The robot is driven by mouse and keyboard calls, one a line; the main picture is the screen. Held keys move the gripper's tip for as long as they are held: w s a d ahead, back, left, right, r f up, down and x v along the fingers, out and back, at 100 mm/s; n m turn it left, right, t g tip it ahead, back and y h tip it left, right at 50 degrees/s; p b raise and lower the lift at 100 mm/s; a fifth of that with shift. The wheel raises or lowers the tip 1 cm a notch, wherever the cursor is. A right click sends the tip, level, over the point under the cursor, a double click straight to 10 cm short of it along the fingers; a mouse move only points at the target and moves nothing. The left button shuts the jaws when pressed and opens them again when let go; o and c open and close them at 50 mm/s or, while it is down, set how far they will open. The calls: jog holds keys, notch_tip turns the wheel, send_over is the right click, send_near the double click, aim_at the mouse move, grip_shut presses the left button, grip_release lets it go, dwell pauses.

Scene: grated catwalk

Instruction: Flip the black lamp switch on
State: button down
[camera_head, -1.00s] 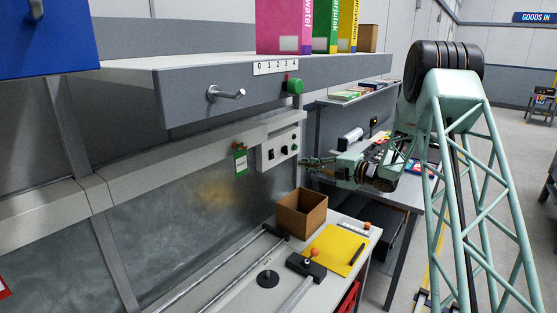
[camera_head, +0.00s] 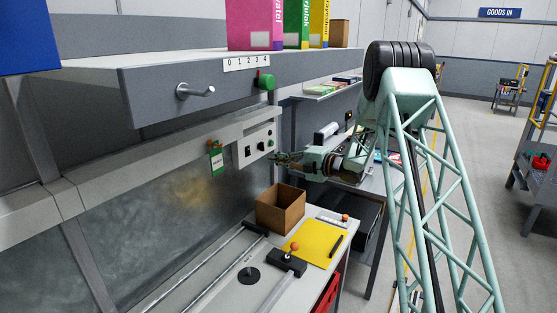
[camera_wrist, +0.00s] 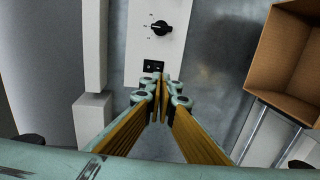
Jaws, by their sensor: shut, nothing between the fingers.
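A pale control panel (camera_head: 256,139) with small black controls on it is on the wall left of my gripper in the head view. In the wrist view the panel (camera_wrist: 143,45) shows a black rotary knob (camera_wrist: 160,28) with marks around it and a small black switch (camera_wrist: 153,66) below it. I cannot tell whether the switch is on or off. My gripper (camera_head: 277,157) is shut and empty. In the wrist view its fingertips (camera_wrist: 160,80) are just below the black switch and partly overlap its edge. I cannot tell whether they touch it.
A green tag (camera_head: 216,160) hangs left of the panel. An open cardboard box (camera_head: 279,211) stands on the bench below. A shelf (camera_head: 190,100) with a metal peg (camera_head: 196,91) and a green knob (camera_head: 266,82) juts out above. A yellow sheet (camera_head: 314,242) lies on the bench.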

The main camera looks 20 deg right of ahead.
aim_at(250, 155)
jog(key=x, duration=1)
jog(key=shift+w+a+f, duration=0.1)
jog(key=shift+w+a, duration=0.05)
jog(key=shift+w, duration=0.05)
jog(key=shift+w+f+b, duration=0.15)
jog(key=shift+f+b, duration=0.05)
jog(key=shift+b, duration=0.35)
